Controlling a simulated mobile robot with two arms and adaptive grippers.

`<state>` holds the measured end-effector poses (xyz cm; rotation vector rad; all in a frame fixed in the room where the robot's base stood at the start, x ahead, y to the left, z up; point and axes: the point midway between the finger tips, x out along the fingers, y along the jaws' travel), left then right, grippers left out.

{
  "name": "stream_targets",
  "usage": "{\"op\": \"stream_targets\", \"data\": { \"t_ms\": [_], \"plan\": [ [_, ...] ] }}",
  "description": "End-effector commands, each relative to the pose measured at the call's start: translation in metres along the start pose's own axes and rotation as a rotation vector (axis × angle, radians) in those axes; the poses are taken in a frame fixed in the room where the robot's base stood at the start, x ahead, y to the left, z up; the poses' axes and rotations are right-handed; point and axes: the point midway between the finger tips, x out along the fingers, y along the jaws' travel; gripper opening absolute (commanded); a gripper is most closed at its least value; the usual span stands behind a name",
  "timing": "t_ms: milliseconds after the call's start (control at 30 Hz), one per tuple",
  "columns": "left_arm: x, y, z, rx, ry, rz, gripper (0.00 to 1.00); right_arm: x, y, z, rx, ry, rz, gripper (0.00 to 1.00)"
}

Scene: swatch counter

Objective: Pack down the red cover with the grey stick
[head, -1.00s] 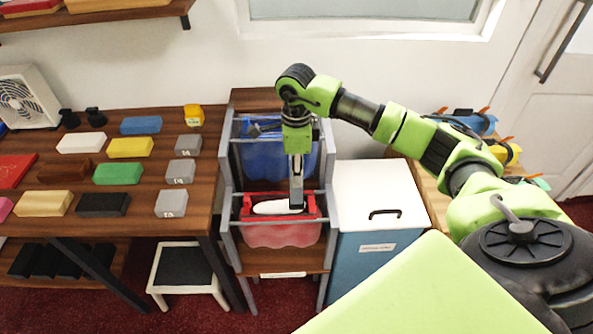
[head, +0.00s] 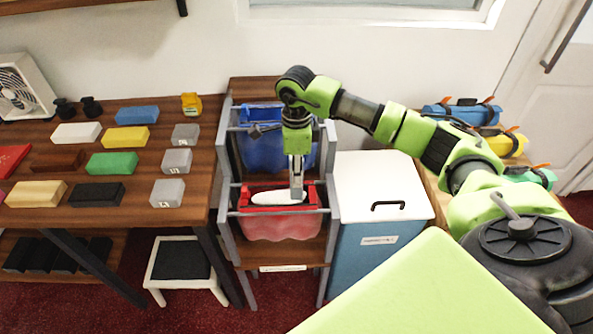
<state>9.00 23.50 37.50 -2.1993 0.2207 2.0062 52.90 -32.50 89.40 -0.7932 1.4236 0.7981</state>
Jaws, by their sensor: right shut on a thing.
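My right gripper (head: 296,160) points down over the front of a grey metal rack and is shut on the grey stick (head: 297,180). The stick hangs upright, its lower end at the red cover (head: 281,228), by the right end of a white oblong thing (head: 270,199). I cannot tell whether the stick touches the cover. The red cover hangs wavy in the rack's front bay, with a red rim. My left gripper is not in view.
A blue cover (head: 262,152) hangs in the rack's rear bay. A blue bin with a white lid (head: 377,185) stands close on the right. A wooden table (head: 140,186) with coloured blocks is on the left. A white stool (head: 181,262) stands below.

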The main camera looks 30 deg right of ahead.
Motion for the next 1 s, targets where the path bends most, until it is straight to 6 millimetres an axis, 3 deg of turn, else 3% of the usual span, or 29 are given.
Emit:
{"op": "stream_targets", "data": {
  "t_ms": [800,1000],
  "plan": [
    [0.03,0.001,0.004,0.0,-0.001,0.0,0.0,0.039,0.0,0.0,0.0,0.001,0.0,0.06],
    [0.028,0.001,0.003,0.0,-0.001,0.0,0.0,0.037,0.0,0.0,0.0,0.0,0.0,0.06]
  ]
}}
